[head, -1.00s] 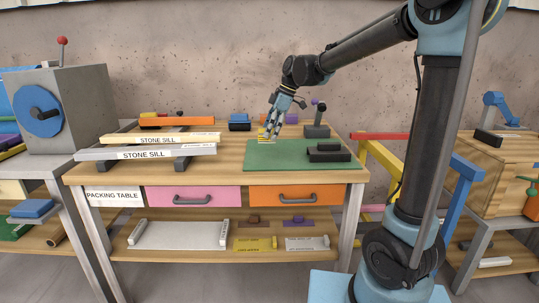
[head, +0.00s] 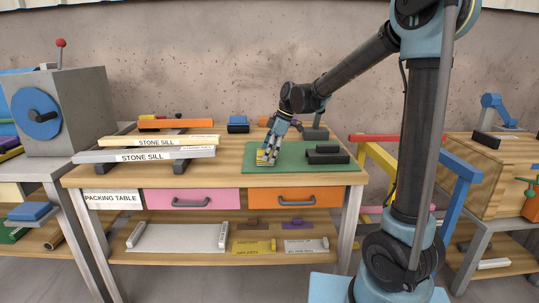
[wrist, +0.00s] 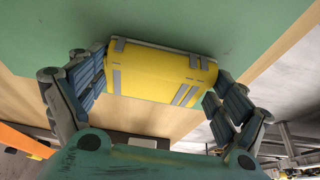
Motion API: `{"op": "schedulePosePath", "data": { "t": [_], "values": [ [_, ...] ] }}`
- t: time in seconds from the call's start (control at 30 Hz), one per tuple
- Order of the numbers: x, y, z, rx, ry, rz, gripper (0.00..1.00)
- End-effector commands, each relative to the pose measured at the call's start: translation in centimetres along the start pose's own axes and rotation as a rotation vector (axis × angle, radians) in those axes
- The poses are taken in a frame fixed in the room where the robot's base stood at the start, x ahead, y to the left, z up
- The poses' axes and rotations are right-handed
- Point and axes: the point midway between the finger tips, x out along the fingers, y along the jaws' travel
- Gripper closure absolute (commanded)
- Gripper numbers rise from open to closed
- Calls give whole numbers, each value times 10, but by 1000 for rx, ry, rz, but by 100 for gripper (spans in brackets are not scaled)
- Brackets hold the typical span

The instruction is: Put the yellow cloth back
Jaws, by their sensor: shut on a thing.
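The yellow cloth (wrist: 155,72) is a folded yellow block with grey stripes, seen in the wrist view between the blue-padded fingers of my gripper (wrist: 160,85). In the head view the cloth (head: 264,157) shows small under my gripper (head: 268,156), at the left part of the green mat (head: 290,164) on the packing table. My gripper is shut on the cloth. In the wrist view the green mat (wrist: 240,25) lies behind the cloth. I cannot tell whether the cloth touches the mat.
Dark blocks (head: 327,155) sit on the mat's right part. An orange bar (head: 176,123) and a blue block (head: 238,124) stand behind.

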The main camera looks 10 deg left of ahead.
Motion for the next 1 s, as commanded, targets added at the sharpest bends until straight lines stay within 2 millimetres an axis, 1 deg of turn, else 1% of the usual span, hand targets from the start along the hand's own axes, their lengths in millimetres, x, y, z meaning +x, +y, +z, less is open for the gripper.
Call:
{"op": "schedulePosePath", "data": {
  "t": [0.07, 0.1, 0.13, 0.5, 0.63, 0.77, 1.0],
  "values": [
    [1, 0, 0, 0, 0, 0, 31],
    [1, 0, 0, 0, 0, 0, 2],
    [1, 0, 0, 0, 0, 0, 0],
    [0, 0, 1, 1, 0, 0, 0],
    [-4, 0, 1, 2, 0, 1, 0],
    [-19, 0, 1, 3, 0, 1, 0],
    [-63, 0, 2, 4, 0, 2, 0]
  ]
}}
